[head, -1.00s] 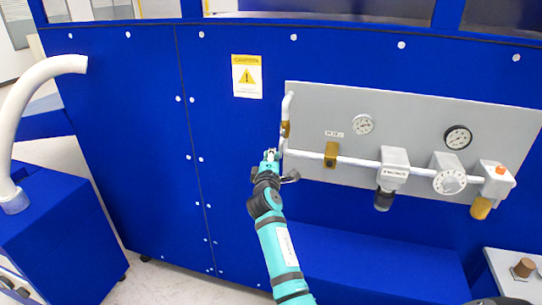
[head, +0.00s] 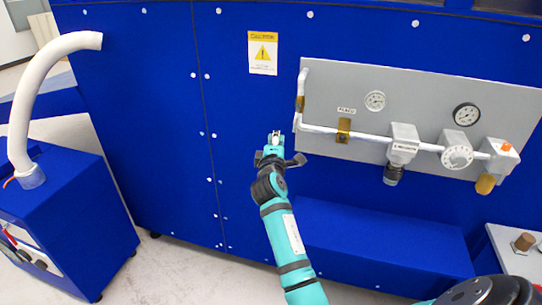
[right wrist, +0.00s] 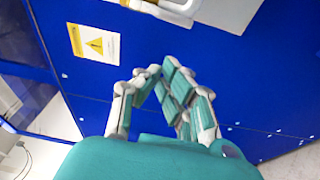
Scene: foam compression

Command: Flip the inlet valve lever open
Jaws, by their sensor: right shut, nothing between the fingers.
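The grey valve panel (head: 420,105) is fixed to the blue machine wall. A white pipe (head: 322,130) runs up its left edge and along its lower part. One brass-coloured fitting (head: 300,103) is on the upright pipe and another (head: 344,130) is on the level pipe. I cannot tell which bears the inlet lever. My right gripper (head: 276,136) is shut and empty, just left of the pipe's lower left corner, with a small gap in the picture. Its fingertips (right wrist: 160,72) meet in the right wrist view, below the white pipe (right wrist: 165,10). My left gripper is not in view.
Two gauges (head: 375,100) (head: 466,115), a regulator (head: 402,150), a round dial (head: 458,157) and an orange-topped valve (head: 498,160) occupy the panel. A blue ledge (head: 370,245) juts out below. A yellow caution sign (head: 262,53) is left of the panel.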

